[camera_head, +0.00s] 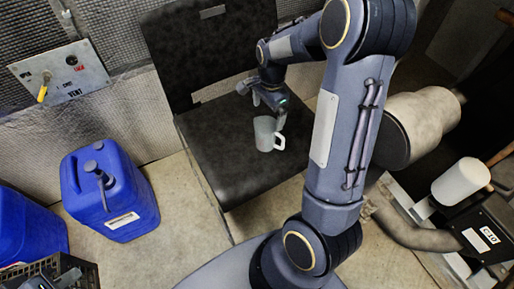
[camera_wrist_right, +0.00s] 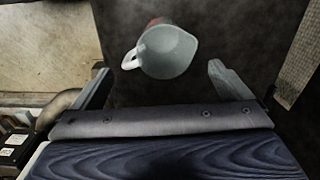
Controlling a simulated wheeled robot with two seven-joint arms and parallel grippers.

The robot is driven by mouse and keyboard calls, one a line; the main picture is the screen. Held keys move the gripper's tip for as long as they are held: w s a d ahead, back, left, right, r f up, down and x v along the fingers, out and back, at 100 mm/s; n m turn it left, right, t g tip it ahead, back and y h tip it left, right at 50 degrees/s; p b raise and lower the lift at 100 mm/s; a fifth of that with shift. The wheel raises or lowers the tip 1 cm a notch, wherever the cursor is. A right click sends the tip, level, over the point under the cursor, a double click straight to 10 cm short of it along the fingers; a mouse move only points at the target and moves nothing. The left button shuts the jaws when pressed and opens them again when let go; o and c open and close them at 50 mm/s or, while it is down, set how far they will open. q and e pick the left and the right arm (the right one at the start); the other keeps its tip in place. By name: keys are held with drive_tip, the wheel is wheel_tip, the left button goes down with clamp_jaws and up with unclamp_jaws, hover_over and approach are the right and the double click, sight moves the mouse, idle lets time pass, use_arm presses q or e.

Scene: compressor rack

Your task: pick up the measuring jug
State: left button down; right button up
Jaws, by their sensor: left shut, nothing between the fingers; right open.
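The measuring jug (camera_head: 265,134) is a pale, whitish-grey jug with a handle on its right side in the head view. It stands upright on the seat of a black chair (camera_head: 228,165). In the right wrist view the jug (camera_wrist_right: 168,52) lies ahead of the fingers, handle to the left, with a reddish patch behind it. My right gripper (camera_head: 266,99) is just above and behind the jug in the head view. Its fingers (camera_wrist_right: 158,72) are spread wide and empty, apart from the jug.
A blue jerrycan (camera_head: 118,205) stands on the floor at the left, with another blue container (camera_head: 28,228) and a black crate (camera_head: 75,265) near the corner. A valve panel (camera_head: 62,74) is on the wall. Pipes and a white cylinder (camera_head: 461,182) are at the right.

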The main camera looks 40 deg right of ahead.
sight(267, 128)
drive_tip(key=shift+m, duration=0.4)
drive_tip(key=f+b, duration=0.1)
drive_tip(key=f, duration=0.5)
drive_tip(key=f+b, duration=0.1)
drive_tip(key=f, duration=0.3)
drive_tip(key=shift+w+d+b, duration=0.25)
drive_tip(key=shift+w+b, duration=0.1)
drive_tip(key=shift+w, duration=0.05)
use_arm(q)
drive_tip(key=f, duration=0.3)
drive_tip(key=shift+w+a+f, duration=0.2)
drive_tip(key=shift+w, duration=0.05)
use_arm(e)
drive_tip(key=c, duration=1.1)
drive_tip(key=shift+o, duration=0.2)
drive_tip(key=shift+r, duration=0.2)
